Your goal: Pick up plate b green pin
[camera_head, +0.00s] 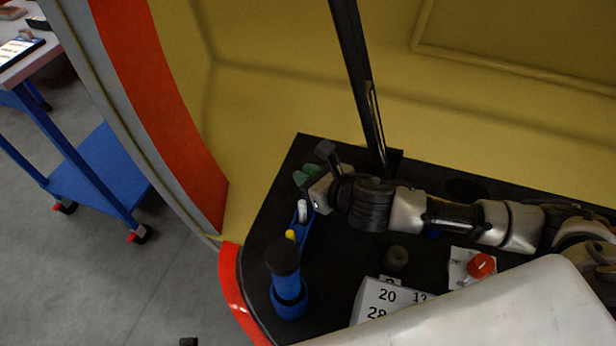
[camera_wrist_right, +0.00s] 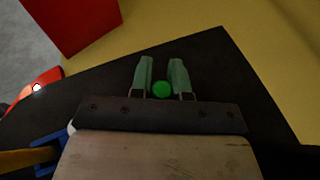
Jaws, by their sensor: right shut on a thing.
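My right gripper (camera_head: 307,174) reaches from the right over the dark console, its green fingers at the far end of a narrow blue plate (camera_head: 306,228). In the right wrist view its two fingers (camera_wrist_right: 162,78) are shut on the green pin, whose round green head (camera_wrist_right: 161,90) shows between them. The pin's lower part is hidden, so I cannot tell whether it is clear of the plate. A white pin (camera_head: 302,210) and a yellow pin (camera_head: 291,235) stand in the blue plate, nearer than the gripper. My left gripper is not in view.
A blue cylinder with a black top (camera_head: 288,285) stands at the console's near left. A white number block (camera_head: 383,300), a dark knob (camera_head: 396,258) and a red knob (camera_head: 482,265) lie below my right arm. A black pole (camera_head: 360,80) rises behind the gripper.

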